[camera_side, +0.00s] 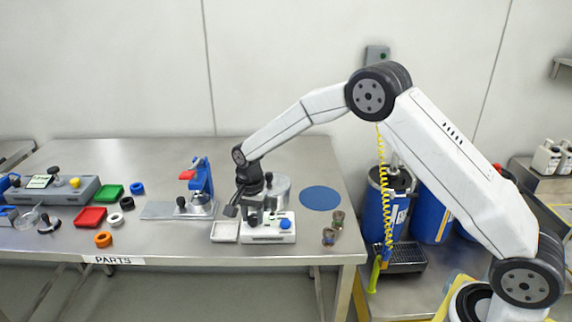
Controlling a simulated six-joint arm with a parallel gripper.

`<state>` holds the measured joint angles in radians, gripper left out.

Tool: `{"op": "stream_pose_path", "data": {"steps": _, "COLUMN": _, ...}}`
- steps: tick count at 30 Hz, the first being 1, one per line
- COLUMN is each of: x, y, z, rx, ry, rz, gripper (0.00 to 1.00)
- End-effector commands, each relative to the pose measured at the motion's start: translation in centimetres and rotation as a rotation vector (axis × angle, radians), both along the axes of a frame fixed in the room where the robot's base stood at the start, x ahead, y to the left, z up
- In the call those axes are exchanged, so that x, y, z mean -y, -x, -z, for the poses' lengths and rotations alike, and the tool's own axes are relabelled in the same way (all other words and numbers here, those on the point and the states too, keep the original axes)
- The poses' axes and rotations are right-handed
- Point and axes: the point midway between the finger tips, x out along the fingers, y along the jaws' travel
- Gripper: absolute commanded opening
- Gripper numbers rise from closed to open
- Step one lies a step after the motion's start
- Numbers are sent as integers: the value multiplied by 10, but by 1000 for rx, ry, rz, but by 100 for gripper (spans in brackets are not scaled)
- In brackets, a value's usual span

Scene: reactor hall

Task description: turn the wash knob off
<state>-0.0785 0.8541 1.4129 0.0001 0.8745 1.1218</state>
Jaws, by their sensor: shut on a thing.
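A white control unit (268,238) sits near the front edge of the steel table, with a blue button (285,224) on its right part. My gripper (253,219) points down at the left part of this unit, its jaws shut at the unit's top. The wash knob is hidden between or behind the jaws, so its angle cannot be read. A silver drum (281,192) stands just behind the unit, partly covered by my gripper.
A small white tray (225,232) lies left of the unit. A blue press (203,178) stands at left. Green (109,193) and red (90,217) trays lie farther left.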

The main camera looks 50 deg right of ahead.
Motion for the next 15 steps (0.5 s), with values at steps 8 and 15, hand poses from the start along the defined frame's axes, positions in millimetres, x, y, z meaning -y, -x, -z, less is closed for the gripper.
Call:
{"op": "stream_pose_path", "data": {"steps": 8, "x": 0, "y": 0, "z": 0, "rx": 0, "ry": 0, "rz": -61, "gripper": 0}}
{"op": "stream_pose_path", "data": {"steps": 15, "x": 0, "y": 0, "z": -1, "rx": 0, "ry": 0, "rz": -201, "gripper": 0}}
